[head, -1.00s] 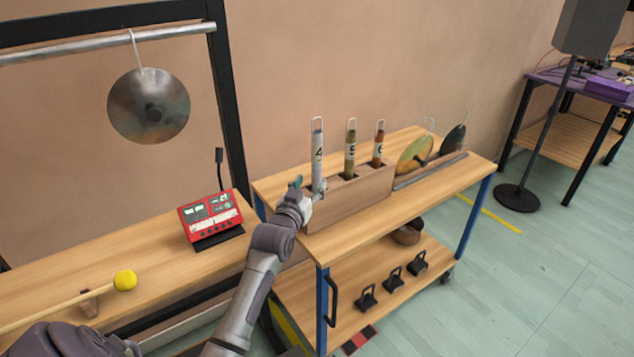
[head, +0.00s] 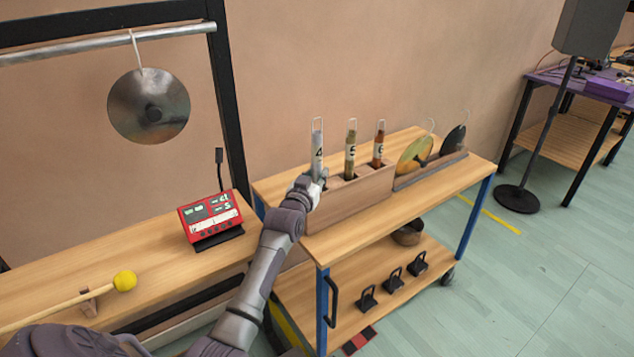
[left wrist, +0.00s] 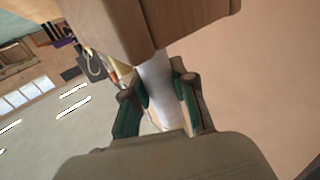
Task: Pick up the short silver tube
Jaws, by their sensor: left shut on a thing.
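The silver tube (head: 317,146) marked 4 stands upright at the left end of a wooden rack, with a wire loop on top. My left gripper (head: 316,180) is shut on its lower visible part, close to the rack's left end. In the left wrist view the pale, shiny tube (left wrist: 153,76) runs between the two green-padded fingers of the gripper (left wrist: 160,84). The fingers hide part of the tube, and its lower end is hidden in the head view. My right gripper is not in view.
The wooden rack (head: 350,202) also holds an olive tube (head: 350,150) and a rust-red tube (head: 378,150). Discs (head: 415,153) lean in a holder further right on the cart (head: 440,190). A red device (head: 210,217) and a yellow-headed mallet (head: 124,281) are at left.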

